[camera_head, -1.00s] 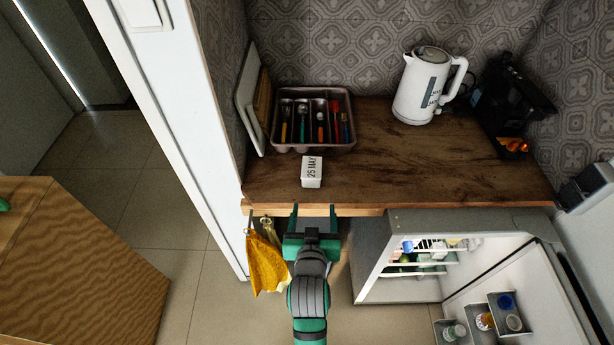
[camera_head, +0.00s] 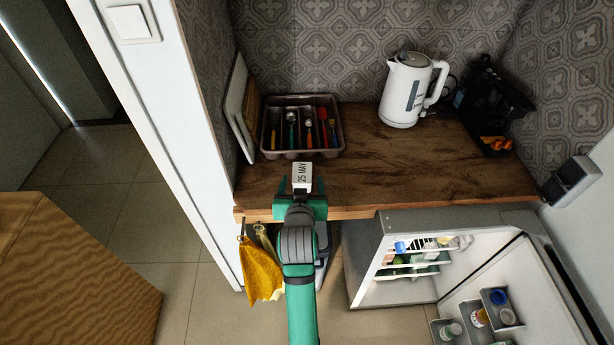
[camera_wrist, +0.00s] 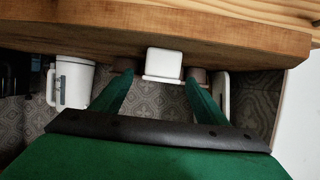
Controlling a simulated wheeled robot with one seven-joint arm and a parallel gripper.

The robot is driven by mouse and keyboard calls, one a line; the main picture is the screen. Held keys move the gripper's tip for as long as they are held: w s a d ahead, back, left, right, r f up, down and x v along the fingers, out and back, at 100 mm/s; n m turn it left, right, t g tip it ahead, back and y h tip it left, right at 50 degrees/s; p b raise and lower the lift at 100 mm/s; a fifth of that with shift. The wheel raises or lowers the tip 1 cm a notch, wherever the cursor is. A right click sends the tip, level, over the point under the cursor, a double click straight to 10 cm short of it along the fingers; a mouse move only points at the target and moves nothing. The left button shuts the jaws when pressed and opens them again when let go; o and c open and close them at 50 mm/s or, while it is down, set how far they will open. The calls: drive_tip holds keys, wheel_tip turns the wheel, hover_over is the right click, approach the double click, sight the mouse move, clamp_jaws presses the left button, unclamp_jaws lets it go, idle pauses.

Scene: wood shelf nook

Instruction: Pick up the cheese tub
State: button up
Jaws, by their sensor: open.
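A small white tub marked "25 MAY" (camera_head: 302,173) stands near the front edge of the wooden counter; I take it for the cheese tub, though no cheese label shows. My gripper (camera_head: 301,187) is open and empty at the counter's front edge, with its fingers pointing toward the tub. In the wrist view the tub (camera_wrist: 164,62) shows between and just beyond the two green fingertips (camera_wrist: 160,76). I cannot tell whether the fingers reach past its near face. No contact is visible.
A cutlery tray (camera_head: 268,142) stands behind the tub, with boards (camera_head: 238,105) leaning at its left. A white kettle (camera_head: 402,92) and a black machine (camera_head: 490,108) stand at the right. The wooden counter (camera_head: 400,170) is clear between. Below is an open fridge (camera_head: 375,222); a yellow cloth (camera_head: 262,270) hangs left.

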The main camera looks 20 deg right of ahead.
sight(303, 178)
drive_tip(key=shift+w+d+f, duration=0.15)
drive_tip(key=shift+w+d, duration=0.05)
drive_tip(key=shift+d, duration=0.15)
drive_tip(key=w, duration=0.1)
drive_tip(key=w+f, duration=0.1)
drive_tip(key=w, duration=0.1)
drive_tip(key=shift+f, duration=0.15)
drive_tip(key=shift+w+d+f, duration=0.2)
drive_tip(key=shift+w+d, duration=0.05)
drive_tip(key=shift+w, duration=0.15)
drive_tip(key=shift+d, duration=0.1)
drive_tip(key=c, duration=1.3)
